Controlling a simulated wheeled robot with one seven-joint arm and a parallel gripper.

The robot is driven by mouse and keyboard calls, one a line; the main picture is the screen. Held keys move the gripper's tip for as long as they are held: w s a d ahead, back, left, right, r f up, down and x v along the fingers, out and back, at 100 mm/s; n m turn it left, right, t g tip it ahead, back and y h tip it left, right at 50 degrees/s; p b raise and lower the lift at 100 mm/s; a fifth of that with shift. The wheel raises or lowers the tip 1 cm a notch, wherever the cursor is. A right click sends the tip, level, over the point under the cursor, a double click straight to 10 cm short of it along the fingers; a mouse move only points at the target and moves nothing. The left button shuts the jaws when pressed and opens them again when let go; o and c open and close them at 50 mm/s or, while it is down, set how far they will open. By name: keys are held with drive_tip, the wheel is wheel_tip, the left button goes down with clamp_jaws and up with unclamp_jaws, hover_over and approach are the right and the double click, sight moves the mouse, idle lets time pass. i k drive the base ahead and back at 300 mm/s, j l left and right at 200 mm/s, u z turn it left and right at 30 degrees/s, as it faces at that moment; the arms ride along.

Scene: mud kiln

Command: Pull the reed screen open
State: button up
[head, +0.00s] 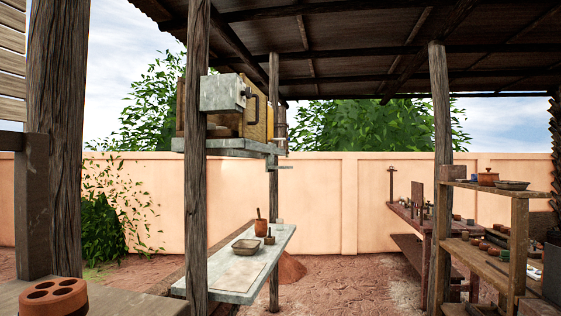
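A box-like cabinet stands on a raised grey shelf (228,147) behind a wooden post. Its yellowish, reed-like panel (262,111) looks like the reed screen and carries a dark upright bar handle (249,104). I see the panel at a steep angle, and the post and a grey metal box (222,93) hide part of the cabinet. I cannot tell whether the screen is fully shut. My gripper is not in view.
Below the shelf, a grey bench (230,275) holds a shallow dish (246,245) and small pots. Wooden posts (197,170) stand close by. Racks with pottery and tools (520,225) line the right side. The earth floor (345,285) between is clear.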

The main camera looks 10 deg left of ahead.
sight(254, 119)
drive_tip(key=i+l+u, duration=0.1)
drive_tip(key=i+u, duration=0.15)
drive_tip(key=i, duration=0.2)
drive_tip(key=i+l+u, duration=0.25)
drive_tip(key=i, duration=0.25)
drive_tip(key=i+l+u, duration=0.15)
drive_tip(key=i+u, duration=0.15)
drive_tip(key=i, duration=0.15)
drive_tip(key=i+l+u, duration=0.25)
drive_tip(key=i+l, duration=0.1)
drive_tip(key=i, duration=0.05)
